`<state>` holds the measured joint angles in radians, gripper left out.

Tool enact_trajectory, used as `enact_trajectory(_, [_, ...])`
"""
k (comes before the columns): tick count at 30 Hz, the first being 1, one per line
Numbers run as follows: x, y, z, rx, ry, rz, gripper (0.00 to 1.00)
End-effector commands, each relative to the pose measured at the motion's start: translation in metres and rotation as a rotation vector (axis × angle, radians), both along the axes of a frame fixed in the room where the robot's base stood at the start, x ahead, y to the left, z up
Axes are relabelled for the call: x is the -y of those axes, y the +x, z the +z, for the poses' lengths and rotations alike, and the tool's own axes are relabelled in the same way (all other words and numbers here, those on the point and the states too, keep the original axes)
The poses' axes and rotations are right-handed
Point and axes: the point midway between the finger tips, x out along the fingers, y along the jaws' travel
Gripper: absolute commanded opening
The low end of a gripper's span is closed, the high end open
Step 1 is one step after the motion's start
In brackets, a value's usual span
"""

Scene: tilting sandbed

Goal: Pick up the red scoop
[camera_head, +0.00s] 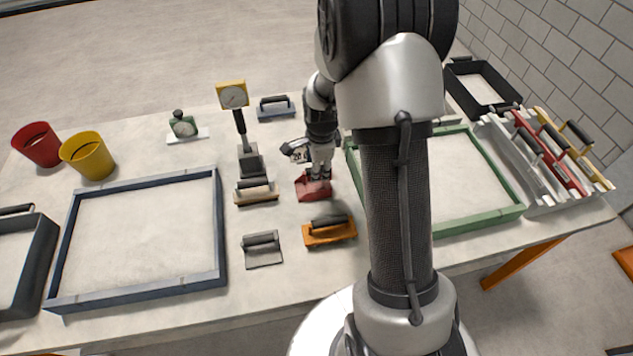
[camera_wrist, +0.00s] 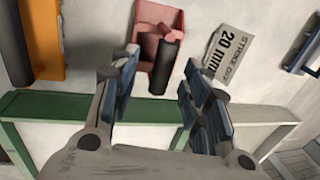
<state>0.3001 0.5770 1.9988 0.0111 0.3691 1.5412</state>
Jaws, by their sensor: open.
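The red scoop (camera_head: 312,190) lies on the table near the middle in the head view, partly hidden by my gripper (camera_head: 320,171) above it. In the wrist view the red scoop (camera_wrist: 143,78) is at the top centre, with its dark cylindrical handle pointing towards my gripper (camera_wrist: 158,72). The two blue-grey fingers are open and apart, with nothing held between them. The end of the handle shows between the fingertips in the picture. I cannot tell how far below them it lies.
An orange-based float (camera_head: 330,232) and a grey float (camera_head: 263,250) lie nearby. A "20 mm" strike-off plate (camera_wrist: 222,52) lies right beside the scoop. A green-framed tray (camera_head: 490,217) is close on the right, a blue-grey framed tray (camera_head: 135,292) on the left. Bare table lies between the tools.

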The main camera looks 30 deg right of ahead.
Motion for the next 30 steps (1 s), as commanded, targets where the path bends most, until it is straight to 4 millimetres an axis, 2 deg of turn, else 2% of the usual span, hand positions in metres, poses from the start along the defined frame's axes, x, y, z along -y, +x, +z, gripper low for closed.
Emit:
enact_trajectory(1, [0.001, 0.003, -0.012, -0.002, 0.001, 0.0, 0.43])
enact_trajectory(6, [0.002, 0.009, -0.035, -0.003, 0.001, 0.0, 0.43])
enact_trajectory(14, [0.003, 0.01, -0.036, 0.001, 0.0, 0.0, 0.43])
enact_trajectory(30, [0.002, 0.01, -0.036, 0.0, 0.0, 0.0, 0.07])
